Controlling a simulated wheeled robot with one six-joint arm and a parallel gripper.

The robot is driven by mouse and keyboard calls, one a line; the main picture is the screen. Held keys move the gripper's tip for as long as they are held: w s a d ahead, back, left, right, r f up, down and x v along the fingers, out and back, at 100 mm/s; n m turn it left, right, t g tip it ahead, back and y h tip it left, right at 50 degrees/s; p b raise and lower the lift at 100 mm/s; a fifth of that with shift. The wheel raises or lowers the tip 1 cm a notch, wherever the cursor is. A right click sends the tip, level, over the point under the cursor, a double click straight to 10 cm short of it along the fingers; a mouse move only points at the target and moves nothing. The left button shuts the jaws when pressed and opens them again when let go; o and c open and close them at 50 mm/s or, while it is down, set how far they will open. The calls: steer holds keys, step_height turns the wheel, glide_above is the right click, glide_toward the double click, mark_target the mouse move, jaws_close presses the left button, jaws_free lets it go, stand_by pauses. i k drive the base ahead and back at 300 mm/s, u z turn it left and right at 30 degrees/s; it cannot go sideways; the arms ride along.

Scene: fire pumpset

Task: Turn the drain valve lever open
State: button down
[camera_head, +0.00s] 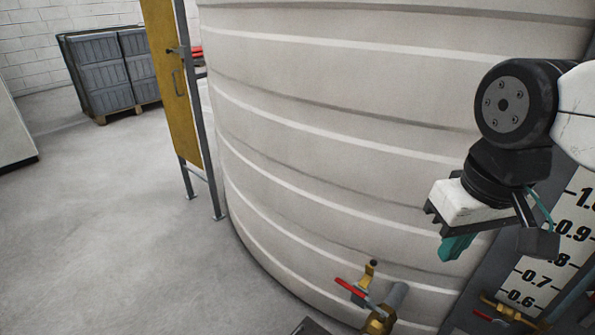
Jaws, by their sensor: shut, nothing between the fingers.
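A valve with a red lever (351,288) sits low on the front of the big tank. Its brass body (378,323) joins a short grey pipe stub and is partly cut off by the bottom edge. The lever slants from upper left down to the right toward the body. My gripper (454,248) is above and to the right of this lever, clear of it. Its teal fingers point down and look shut and empty. A second brass valve (508,312) with a red handle is at the lower right, below the level scale. No label shows which one is the drain valve.
The ribbed off-white tank (330,130) fills the middle. A level scale board (553,262) stands at its right, near my gripper. A yellow panel (178,80) on grey posts stands left of the tank. Grey crates (110,70) are at the back left. The left floor is open.

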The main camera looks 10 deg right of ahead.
mark_target(359, 294)
steer(key=k, duration=1)
steer(key=z, duration=1.4)
steer(key=i, duration=0.85)
steer(key=u, duration=2.05)
steer(key=i, duration=0.5)
steer(key=z, duration=0.05)
